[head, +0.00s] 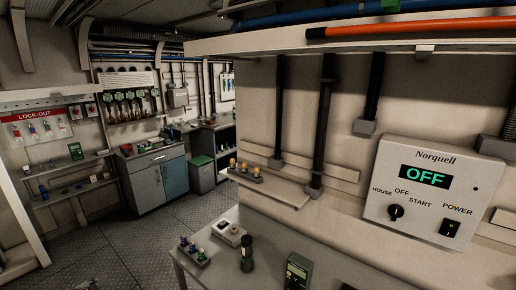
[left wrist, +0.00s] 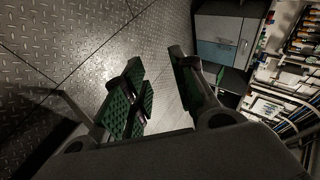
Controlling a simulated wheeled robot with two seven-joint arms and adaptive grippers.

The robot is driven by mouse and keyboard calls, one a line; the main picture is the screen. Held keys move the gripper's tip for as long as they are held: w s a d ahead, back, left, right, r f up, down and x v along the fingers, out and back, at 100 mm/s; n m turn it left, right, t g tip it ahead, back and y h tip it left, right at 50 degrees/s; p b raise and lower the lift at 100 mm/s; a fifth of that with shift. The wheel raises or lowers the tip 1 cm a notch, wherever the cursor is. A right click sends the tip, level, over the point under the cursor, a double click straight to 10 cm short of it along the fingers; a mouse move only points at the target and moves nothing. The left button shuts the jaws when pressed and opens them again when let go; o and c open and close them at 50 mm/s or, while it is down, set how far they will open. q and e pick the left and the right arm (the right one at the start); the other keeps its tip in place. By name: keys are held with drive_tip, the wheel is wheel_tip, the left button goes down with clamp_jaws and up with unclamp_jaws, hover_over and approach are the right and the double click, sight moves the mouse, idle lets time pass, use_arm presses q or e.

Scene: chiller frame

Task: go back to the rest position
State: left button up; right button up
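My left gripper (left wrist: 157,64) shows in the left wrist view with its two green-padded fingers apart. Nothing is between them, and bare metal floor lies behind the gap. In the head view only a small pale part shows at the bottom left edge, and I cannot tell whether it is this gripper. My right gripper is in neither view. The Norquell control box (head: 433,190) on the wall at the right reads OFF in green. Its knob (head: 396,212) and black power switch (head: 450,228) are visible.
A grey table (head: 270,228) at the bottom carries a dark flashlight (head: 247,253), a green meter (head: 298,271) and small coloured items. A wall shelf (head: 270,187) is behind it. A lock-out shelf (head: 75,189) stands left, a cabinet (head: 155,182) further back. The diamond-plate floor (head: 140,245) between is clear.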

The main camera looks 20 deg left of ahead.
use_arm(q)
drive_tip(key=s+a+f+g+y, duration=0.1)
drive_tip(key=s+a+f+g, duration=0.1)
drive_tip(key=s, duration=0.8)
drive_tip(key=s+a+f+g+y, duration=0.1)
drive_tip(key=s+a+f+g, duration=0.15)
drive_tip(key=s, duration=0.85)
drive_tip(key=s+d+f+h, duration=0.2)
drive_tip(key=d+f, duration=0.5)
drive_tip(key=d, duration=0.3)
drive_tip(key=s+d+f+n+g+h, duration=0.1)
drive_tip(key=s+d+f, duration=0.1)
drive_tip(key=d+f, duration=0.75)
drive_tip(key=s+d+f+h, duration=0.25)
drive_tip(key=d+f, duration=0.25)
drive_tip(key=d, duration=0.6)
drive_tip(key=s+d+f+h+b, duration=0.1)
drive_tip(key=d+f, duration=0.3)
drive_tip(key=d, duration=0.8)
drive_tip(key=d+f+n+h+b, duration=0.1)
drive_tip(key=d+f, duration=0.3)
drive_tip(key=d, duration=0.8)
drive_tip(key=s+d+f+n+h+b, duration=0.1)
drive_tip(key=d+f, duration=0.3)
drive_tip(key=d, duration=0.9)
drive_tip(key=shift+s+f+h+b, duration=0.15)
drive_tip(key=shift+s+h+b, duration=0.2)
drive_tip(key=shift+b, duration=0.25)
drive_tip(key=shift+d+g, duration=0.1)
drive_tip(key=shift+g, duration=0.15)
